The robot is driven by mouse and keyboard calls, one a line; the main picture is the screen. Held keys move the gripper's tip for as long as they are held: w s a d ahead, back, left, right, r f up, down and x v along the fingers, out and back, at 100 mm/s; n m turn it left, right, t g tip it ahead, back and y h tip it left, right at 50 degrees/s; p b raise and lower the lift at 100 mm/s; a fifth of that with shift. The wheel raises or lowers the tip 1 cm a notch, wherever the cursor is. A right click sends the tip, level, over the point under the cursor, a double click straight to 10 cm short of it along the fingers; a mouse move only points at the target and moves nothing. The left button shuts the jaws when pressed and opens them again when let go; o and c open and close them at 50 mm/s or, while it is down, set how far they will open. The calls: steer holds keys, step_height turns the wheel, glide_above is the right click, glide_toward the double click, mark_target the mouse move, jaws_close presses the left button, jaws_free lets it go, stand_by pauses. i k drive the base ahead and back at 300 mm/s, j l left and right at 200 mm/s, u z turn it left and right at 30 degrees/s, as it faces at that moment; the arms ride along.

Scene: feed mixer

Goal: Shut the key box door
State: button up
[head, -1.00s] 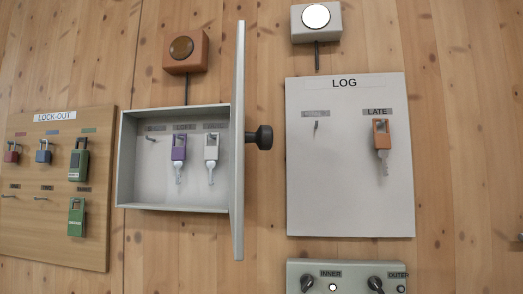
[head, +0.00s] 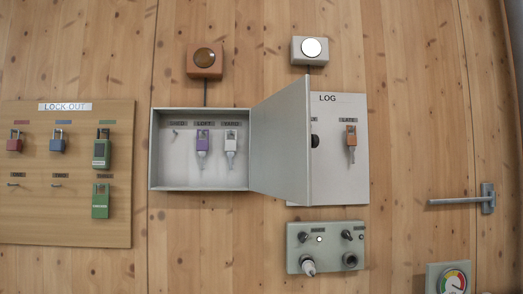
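The key box (head: 153,150) is a shallow grey-white box on the wooden wall. Its door (head: 282,145) is hinged on the right side and stands open, swung out to the right and partly covering the LOG board. The black door knob (head: 315,141) shows just past the door's free edge. Inside the box hang a purple key tag (head: 203,141) and a white key tag (head: 231,141); the hook at the left is empty. My gripper is not in view.
The LOG board (head: 339,193) holds an orange key tag (head: 351,139). The LOCK-OUT board (head: 65,220) is left. A switch panel (head: 326,255) sits below the door, a lever handle (head: 487,199) at right. An amber lamp (head: 205,60) and a white lamp (head: 311,49) are above.

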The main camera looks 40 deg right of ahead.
mark_target(282, 141)
steer(key=k+l, duration=0.1)
steer(key=l, duration=0.4)
steer(key=l+u, duration=0.1)
steer(key=l, duration=0.35)
steer(key=k+l, duration=0.15)
steer(key=l, duration=0.35)
steer(key=k+l, duration=0.1)
steer(key=l, duration=0.35)
steer(key=u, duration=0.05)
